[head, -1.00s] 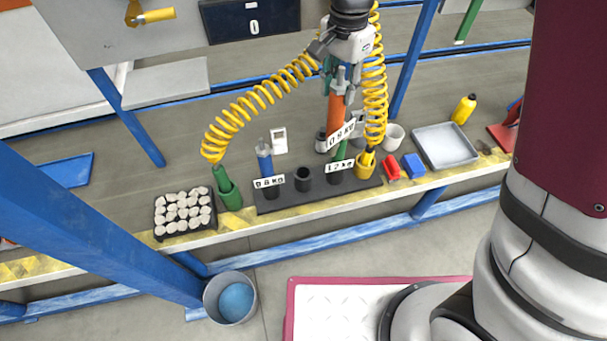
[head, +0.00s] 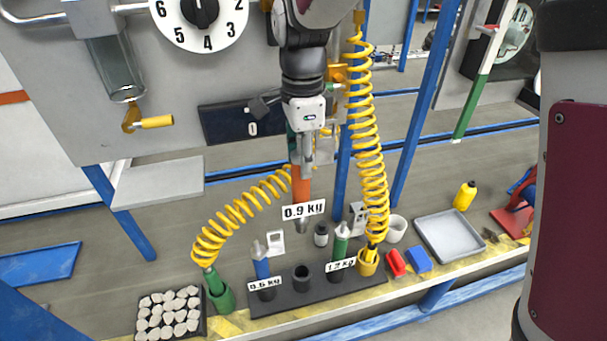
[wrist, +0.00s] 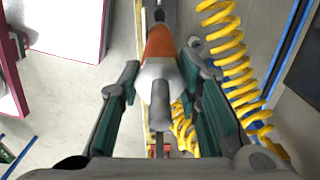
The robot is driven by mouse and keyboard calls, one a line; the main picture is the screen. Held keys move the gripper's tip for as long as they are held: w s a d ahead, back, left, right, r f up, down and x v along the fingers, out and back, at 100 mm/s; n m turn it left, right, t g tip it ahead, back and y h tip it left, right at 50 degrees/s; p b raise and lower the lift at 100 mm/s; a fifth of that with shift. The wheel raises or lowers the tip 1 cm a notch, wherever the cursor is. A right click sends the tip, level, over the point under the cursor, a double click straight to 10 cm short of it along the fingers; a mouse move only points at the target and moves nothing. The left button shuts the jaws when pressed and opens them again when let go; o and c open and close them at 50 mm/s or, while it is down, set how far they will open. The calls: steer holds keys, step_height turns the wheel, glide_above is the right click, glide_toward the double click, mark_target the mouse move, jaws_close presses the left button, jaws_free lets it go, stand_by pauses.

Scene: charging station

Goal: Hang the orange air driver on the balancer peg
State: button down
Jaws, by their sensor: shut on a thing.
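The orange air driver (head: 300,186) hangs upright from my gripper (head: 303,158), with a white 0.9 kg tag on it, above and behind the dark tool holder (head: 322,292). In the wrist view, the driver's orange body (wrist: 160,42) and grey end lie between the two teal-padded fingers of my gripper (wrist: 160,70), which is shut on it. A yellow-orange fitting (head: 338,74) shows partly behind my wrist in the head view. I cannot tell whether it is the balancer peg.
A blue driver (head: 261,265) and a green driver (head: 341,242) stand in the holder. Yellow coiled hoses (head: 369,150) hang close beside my gripper. A grey tray (head: 447,240), a red block (head: 396,262) and a blue block (head: 417,259) lie right. A blue post (head: 408,120) rises behind.

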mark_target(303, 208)
step_height(303, 208, down, 28)
steer(key=b, duration=0.3)
steer(key=shift+r, duration=0.25)
steer(key=shift+f, duration=0.15)
steer(key=c, duration=1.2)
jaws_free()
steer(key=shift+f+b, duration=0.1)
steer(key=shift+b, duration=0.35)
step_height(303, 208, up, 14)
steer(key=shift+s+d+f+p, duration=0.1)
steer(key=shift+p, duration=1)
